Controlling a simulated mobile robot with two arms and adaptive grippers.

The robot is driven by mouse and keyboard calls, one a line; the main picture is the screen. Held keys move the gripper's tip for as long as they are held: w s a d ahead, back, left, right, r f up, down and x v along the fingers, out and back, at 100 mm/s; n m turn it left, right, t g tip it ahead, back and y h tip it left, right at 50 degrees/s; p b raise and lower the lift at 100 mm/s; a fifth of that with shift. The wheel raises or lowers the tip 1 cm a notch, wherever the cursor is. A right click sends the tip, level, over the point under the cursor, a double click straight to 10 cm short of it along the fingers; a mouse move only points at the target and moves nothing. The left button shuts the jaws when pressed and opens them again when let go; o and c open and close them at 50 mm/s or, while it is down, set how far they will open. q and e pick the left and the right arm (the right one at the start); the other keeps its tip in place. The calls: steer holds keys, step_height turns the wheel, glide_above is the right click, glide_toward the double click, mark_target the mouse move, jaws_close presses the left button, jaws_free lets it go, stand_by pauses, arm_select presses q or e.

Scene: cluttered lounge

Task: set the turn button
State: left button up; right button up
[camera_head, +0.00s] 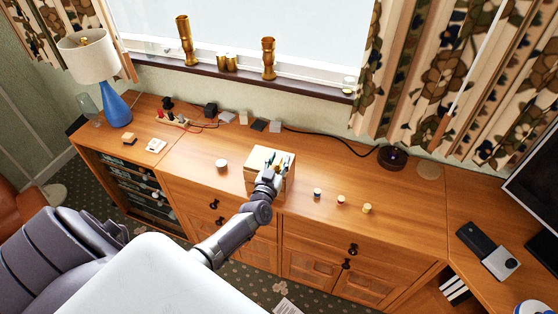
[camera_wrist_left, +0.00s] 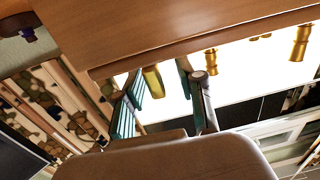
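A small pale wooden box (camera_head: 254,184) stands on the long wooden sideboard (camera_head: 320,240). In the left wrist view, which looks upside down, a wooden panel (camera_wrist_left: 200,35) fills the top. A yellow brass-coloured piece (camera_wrist_left: 153,82), probably the turn button, shows at its edge between my fingers. My left gripper (camera_head: 278,163) is at the box, and its teal-padded fingers also show in the wrist view (camera_wrist_left: 162,98). The fingers are apart, one on each side of the yellow piece. I cannot tell whether either touches it. The gripper hides part of the box. My right gripper is not in view.
A white round item (camera_head: 222,165) stands left of the box, and several small jars (camera_head: 341,200) stand to its right. Plugs and a black cable (camera_head: 330,141) lie behind. A blue lamp (camera_head: 115,107) stands at the far left.

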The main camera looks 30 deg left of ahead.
arm_select(q)
steer(key=v, duration=1.2)
stand_by(0.4)
